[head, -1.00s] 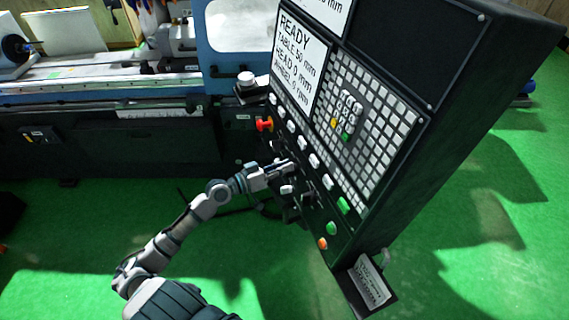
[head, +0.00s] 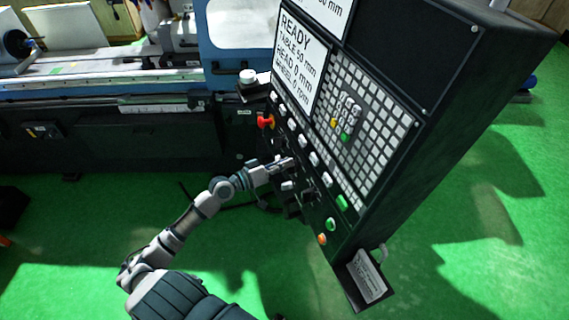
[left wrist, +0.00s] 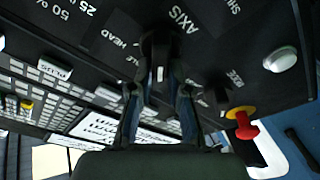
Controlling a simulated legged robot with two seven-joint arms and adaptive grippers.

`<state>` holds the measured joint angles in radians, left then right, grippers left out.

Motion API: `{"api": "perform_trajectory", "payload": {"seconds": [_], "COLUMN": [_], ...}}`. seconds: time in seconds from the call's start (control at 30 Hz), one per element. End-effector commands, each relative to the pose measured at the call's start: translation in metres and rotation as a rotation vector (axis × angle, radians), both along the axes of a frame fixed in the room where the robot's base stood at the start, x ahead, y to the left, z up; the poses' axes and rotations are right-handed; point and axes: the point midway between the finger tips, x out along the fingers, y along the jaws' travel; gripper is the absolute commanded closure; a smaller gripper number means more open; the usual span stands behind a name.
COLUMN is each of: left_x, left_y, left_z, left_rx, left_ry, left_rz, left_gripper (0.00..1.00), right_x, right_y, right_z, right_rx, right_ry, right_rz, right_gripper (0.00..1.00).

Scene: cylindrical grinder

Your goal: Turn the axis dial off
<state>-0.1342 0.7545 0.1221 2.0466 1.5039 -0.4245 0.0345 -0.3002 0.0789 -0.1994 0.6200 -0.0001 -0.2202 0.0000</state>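The black axis dial (left wrist: 158,50) shows at the top middle of the left wrist view, beside the white "AXIS" label (left wrist: 180,19). A small white mark shows on the dial. The two fingers of my left gripper (left wrist: 159,82) are apart, one on each side of the dial. I cannot tell whether they touch it. In the head view my left gripper (head: 284,164) is at the lower part of the control panel (head: 398,160), and the dial is hard to make out there. My right gripper is not in view.
A red emergency knob (head: 266,122) is on the panel above and left of the gripper. White buttons (head: 303,140) run beside it, with green (head: 331,224) and orange (head: 322,239) ones lower down. The grinder bed (head: 110,85) stands behind.

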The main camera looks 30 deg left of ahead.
Motion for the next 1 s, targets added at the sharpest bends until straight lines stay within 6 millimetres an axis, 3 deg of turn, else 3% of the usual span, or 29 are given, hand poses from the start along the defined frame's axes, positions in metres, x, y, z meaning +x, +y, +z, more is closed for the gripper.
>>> {"api": "perform_trajectory", "payload": {"seconds": [0.03,0.1,0.47,1.0], "left_x": [0.000,0.000,-0.004,-0.091], "left_y": [0.001,0.001,0.002,0.055], "left_z": [-0.001,-0.001,-0.001,0.002], "left_rx": [0.001,0.000,0.002,-0.004], "left_ry": [0.003,0.002,0.001,0.003], "left_rz": [0.002,0.001,0.001,0.003], "left_gripper": [0.71,0.58,0.58,0.58], "right_x": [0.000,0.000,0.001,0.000], "right_y": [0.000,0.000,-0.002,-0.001], "right_z": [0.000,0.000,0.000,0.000], "right_rx": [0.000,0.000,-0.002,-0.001], "right_ry": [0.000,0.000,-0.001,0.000], "right_rz": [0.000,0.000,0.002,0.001], "right_gripper": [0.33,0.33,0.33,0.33]}}
